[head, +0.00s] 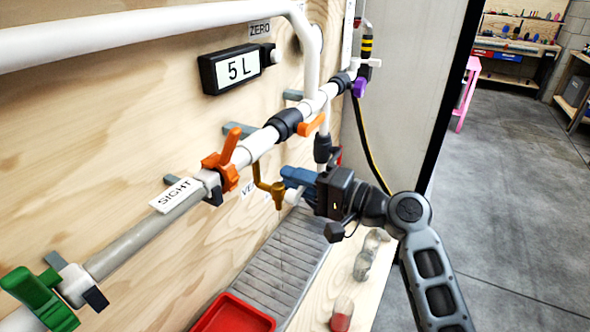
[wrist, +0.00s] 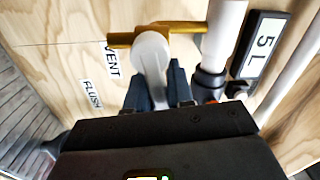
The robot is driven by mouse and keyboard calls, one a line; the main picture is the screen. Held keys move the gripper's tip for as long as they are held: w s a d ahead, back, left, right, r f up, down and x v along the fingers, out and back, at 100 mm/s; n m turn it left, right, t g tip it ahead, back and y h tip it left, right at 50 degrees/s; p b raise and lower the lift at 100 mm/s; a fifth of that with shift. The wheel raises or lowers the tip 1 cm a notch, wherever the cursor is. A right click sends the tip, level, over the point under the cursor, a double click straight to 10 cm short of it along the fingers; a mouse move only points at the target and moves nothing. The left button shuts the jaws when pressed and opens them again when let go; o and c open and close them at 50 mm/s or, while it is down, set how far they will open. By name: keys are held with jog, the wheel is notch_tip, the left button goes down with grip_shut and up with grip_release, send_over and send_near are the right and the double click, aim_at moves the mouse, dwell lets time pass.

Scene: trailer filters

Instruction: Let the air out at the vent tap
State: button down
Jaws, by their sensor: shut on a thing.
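The vent tap is a brass pipe with a down-turned spout (head: 278,195) beside the white pipe run in the head view. In the wrist view its brass body (wrist: 185,28) runs across the top, with a pale grey lever (wrist: 152,52) coming toward me. My gripper (head: 292,178) reaches in from the right, beside the spout. In the wrist view my gripper (wrist: 157,82) has its two blue fingers on either side of the lever and is shut on it. The head view hides the lever behind the fingers. A VENT label (wrist: 112,60) is on the board.
A display reading 5 L (head: 232,69) hangs above. Orange-handled valves (head: 222,165) and a green-handled valve (head: 40,300) sit along the pipe. A grey ribbed tray (head: 285,250) and a red tray (head: 232,318) lie below. Open floor (head: 530,200) is at right.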

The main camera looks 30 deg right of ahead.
jog(key=shift+f+m+p, duration=0.35)
jog(key=shift+m+p, duration=0.15)
jog(key=shift+m, duration=0.5)
jog(key=shift+f, duration=0.1)
jog(key=c, duration=1.1)
grip_release()
jog(key=shift+d, duration=0.1)
jog(key=b+v, duration=0.1)
jog(key=v, duration=0.6)
jog(key=shift+s+d, duration=0.15)
jog(key=shift+s, duration=0.2)
